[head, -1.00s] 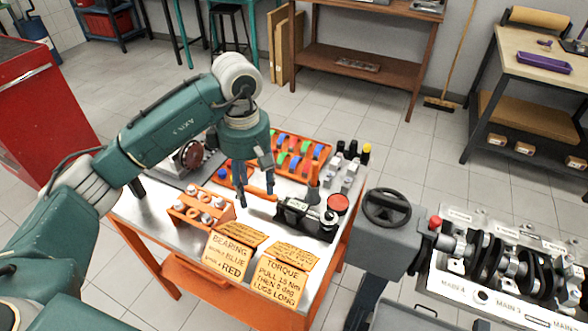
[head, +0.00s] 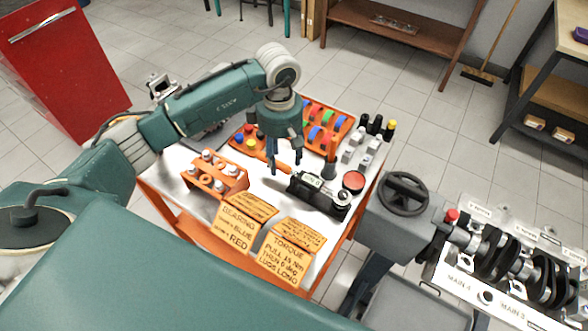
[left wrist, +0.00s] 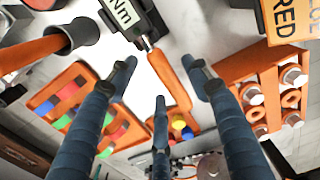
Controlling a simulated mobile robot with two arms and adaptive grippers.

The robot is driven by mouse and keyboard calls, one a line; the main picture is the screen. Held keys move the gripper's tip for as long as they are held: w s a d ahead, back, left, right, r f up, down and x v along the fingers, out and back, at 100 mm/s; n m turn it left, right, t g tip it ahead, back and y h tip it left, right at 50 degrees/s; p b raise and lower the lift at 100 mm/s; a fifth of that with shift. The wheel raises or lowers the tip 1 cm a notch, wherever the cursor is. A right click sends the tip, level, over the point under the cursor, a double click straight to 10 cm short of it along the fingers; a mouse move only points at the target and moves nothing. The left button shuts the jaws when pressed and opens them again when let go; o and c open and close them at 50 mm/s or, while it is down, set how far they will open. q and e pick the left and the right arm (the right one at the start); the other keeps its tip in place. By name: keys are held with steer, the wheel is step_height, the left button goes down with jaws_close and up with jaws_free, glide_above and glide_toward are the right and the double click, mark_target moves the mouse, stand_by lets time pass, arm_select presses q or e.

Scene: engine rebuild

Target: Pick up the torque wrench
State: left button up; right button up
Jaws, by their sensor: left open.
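The torque wrench lies on the metal-topped cart. Its orange handle (head: 273,166) points left in the head view, beside a black body with a display (head: 313,181). In the left wrist view the handle (left wrist: 166,75) lies between the fingers, and the "Nm" display (left wrist: 122,14) is at the top. My left gripper (head: 284,158) points down at the handle, open and empty; its fingers (left wrist: 159,72) spread to both sides of it. I cannot tell whether they touch it. My right gripper is out of view.
An orange holder with bolts (head: 214,178) and an orange tray of coloured parts (head: 325,122) flank the handle. A dark cup with an orange-handled tool (head: 329,168) and a red-topped round item (head: 353,181) stand close. Instruction signs (head: 284,252) line the front edge.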

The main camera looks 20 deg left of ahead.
arm_select(q)
step_height(320, 180, down, 2)
steer(key=shift+f, duration=0.1)
steer(key=shift+f+p, duration=0.25)
steer(key=shift+p, duration=0.05)
steer(key=shift+f, duration=0.1)
steer(key=shift+c, duration=1.1)
jaws_close()
steer(key=shift+w, duration=0.1)
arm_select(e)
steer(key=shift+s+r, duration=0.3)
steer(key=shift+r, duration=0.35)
